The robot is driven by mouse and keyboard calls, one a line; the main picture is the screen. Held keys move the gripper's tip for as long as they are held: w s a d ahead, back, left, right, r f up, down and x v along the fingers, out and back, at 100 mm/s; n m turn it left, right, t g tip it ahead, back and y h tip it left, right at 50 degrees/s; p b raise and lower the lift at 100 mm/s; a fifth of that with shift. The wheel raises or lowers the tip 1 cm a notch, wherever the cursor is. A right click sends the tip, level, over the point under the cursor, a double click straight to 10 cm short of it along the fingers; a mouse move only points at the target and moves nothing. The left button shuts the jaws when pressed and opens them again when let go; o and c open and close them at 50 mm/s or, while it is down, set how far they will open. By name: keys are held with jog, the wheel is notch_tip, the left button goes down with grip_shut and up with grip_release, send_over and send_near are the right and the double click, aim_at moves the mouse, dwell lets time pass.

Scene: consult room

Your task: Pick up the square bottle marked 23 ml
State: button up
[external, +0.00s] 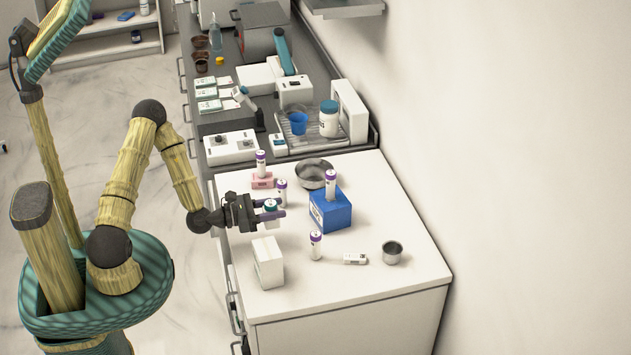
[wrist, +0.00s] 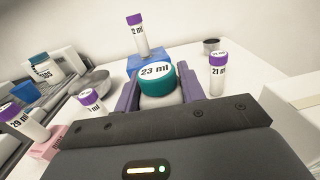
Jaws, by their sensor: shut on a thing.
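The bottle marked 23 ml (wrist: 155,72) has a teal lid and a pale body, and sits between the jaws in the wrist view. In the external view its teal lid (external: 270,204) shows between the fingers. My gripper (external: 270,209) is shut on this bottle, over the left part of the white counter. The fingers (wrist: 158,88) press on both sides of it in the wrist view. Its lower body is mostly hidden, so I cannot tell its shape or whether it touches the counter.
Purple-capped vials stand around: one on a blue box (external: 330,211), one on a pink block (external: 262,181), one (external: 282,192) just behind my gripper, one (external: 315,245) to the right. A white box (external: 268,263) stands in front.

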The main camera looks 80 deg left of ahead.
aim_at(273, 202)
notch_tip(273, 202, up, 4)
jog(key=shift+r, duration=0.1)
dwell(0.6)
